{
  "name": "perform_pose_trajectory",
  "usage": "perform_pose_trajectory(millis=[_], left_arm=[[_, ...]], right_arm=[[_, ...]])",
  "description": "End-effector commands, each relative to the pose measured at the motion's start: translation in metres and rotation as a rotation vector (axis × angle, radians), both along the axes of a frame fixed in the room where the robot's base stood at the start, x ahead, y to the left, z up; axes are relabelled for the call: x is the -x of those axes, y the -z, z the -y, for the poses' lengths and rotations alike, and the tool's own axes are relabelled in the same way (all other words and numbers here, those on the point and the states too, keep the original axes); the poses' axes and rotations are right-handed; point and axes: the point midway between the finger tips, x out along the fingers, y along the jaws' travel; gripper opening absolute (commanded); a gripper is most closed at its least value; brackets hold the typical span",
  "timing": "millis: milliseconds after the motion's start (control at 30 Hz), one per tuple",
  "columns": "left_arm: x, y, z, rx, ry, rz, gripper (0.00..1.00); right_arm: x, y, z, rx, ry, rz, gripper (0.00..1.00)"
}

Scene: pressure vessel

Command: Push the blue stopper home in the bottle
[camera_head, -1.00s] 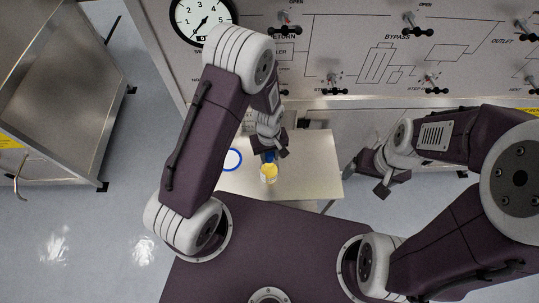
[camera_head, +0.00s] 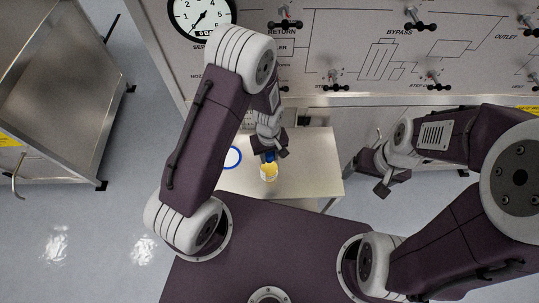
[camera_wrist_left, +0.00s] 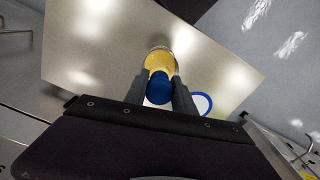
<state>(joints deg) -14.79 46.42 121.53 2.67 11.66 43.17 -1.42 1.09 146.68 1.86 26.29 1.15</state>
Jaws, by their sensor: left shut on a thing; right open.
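A bottle with yellow contents (camera_head: 269,174) stands on the small pale table (camera_head: 315,165). It also shows in the left wrist view (camera_wrist_left: 160,60). The blue stopper (camera_wrist_left: 159,88) is between the fingers of my left gripper (camera_head: 269,155), which is shut on it. The stopper lines up with the bottle's near end in the wrist view; I cannot tell how deep it sits in the mouth, as the fingers and stopper hide it. My right gripper (camera_head: 380,176) is open and empty, to the right of the table.
A white disc with a blue rim (camera_head: 233,158) lies on the table left of the bottle. A grey panel with valves (camera_head: 400,50) and a gauge (camera_head: 201,15) stands behind the table. A metal cabinet (camera_head: 60,75) is at the left. The table's right side is clear.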

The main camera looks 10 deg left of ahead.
Motion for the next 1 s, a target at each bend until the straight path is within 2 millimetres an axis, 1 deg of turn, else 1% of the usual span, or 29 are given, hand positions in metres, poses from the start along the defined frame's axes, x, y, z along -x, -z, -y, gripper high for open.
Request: perform_pose_trajectory(millis=[100,133,167,200,500,633,767,1000], left_arm=[[0.000,0.004,0.000,0.000,0.000,0.000,0.00],[0.000,0.003,0.000,0.000,0.000,0.000,0.36],[0.000,0.003,0.000,0.000,0.000,0.000,0.45],[0.000,0.003,0.000,0.000,0.000,0.000,0.56],[0.000,0.003,0.000,0.000,0.000,-0.001,0.56],[-0.001,-0.005,0.000,0.001,0.000,0.003,0.56],[-0.001,-0.026,0.000,0.002,0.000,0.007,0.56],[0.000,-0.070,0.000,0.001,0.000,0.006,0.56]], right_arm=[[0.000,0.003,0.000,0.000,0.000,0.000,0.85],[0.000,0.003,0.000,0.000,0.000,0.000,0.85],[0.000,0.002,0.000,0.000,0.000,0.000,0.85],[0.000,0.002,0.000,0.000,0.000,0.000,0.85],[0.000,0.002,0.000,0.000,0.000,0.000,0.85],[0.000,0.004,0.000,0.000,0.000,0.000,0.85],[0.000,0.008,0.000,0.000,0.000,0.000,0.85],[0.000,0.013,0.000,0.000,0.000,0.000,0.85]])
